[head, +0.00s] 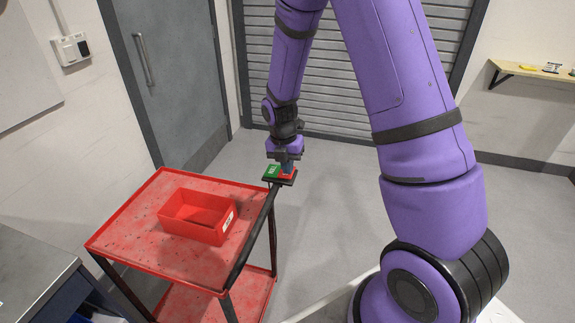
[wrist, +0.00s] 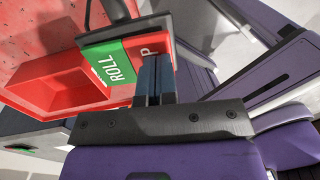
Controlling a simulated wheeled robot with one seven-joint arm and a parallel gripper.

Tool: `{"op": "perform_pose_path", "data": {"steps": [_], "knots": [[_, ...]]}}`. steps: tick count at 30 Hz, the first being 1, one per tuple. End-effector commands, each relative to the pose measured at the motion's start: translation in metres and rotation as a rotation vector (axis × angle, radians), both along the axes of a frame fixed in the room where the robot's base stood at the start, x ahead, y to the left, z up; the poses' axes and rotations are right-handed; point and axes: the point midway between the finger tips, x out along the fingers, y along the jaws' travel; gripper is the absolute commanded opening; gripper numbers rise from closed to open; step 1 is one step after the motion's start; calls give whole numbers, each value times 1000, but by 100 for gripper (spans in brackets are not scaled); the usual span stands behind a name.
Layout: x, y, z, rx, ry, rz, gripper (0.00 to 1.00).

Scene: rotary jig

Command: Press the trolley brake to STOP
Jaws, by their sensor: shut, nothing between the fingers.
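The trolley (head: 128,228) is a red-topped cart with dark posts, left of centre in the head view. Its brake is a small two-colour rocker plate at the trolley's far right corner. The green half (head: 271,171) is on the left and reads ROLL in the wrist view (wrist: 110,63). The red half (wrist: 156,42) is beside it, its lettering mostly hidden by my fingers, with a "P" showing. My gripper (head: 287,166) is shut and empty, fingers pointing down over the red half. I cannot tell whether the fingertips touch it, or which way the rocker tilts.
A red open bin (head: 198,217) with a white label stands on the trolley top. A grey bench (head: 30,265) is at the left edge. A door (head: 160,75) and a shutter (head: 345,80) are behind. The floor (head: 335,200) right of the trolley is clear.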

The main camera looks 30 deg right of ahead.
Motion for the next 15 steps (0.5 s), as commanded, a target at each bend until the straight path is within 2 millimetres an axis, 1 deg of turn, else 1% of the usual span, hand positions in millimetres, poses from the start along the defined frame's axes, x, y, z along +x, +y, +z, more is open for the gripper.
{"op": "perform_pose_path", "data": {"steps": [3,9,15], "knots": [[-1,-2,-3,22,-21,-2,0],[-1,-1,-3,20,-20,0,0],[-1,-1,1,20,-21,-1,0]]}}
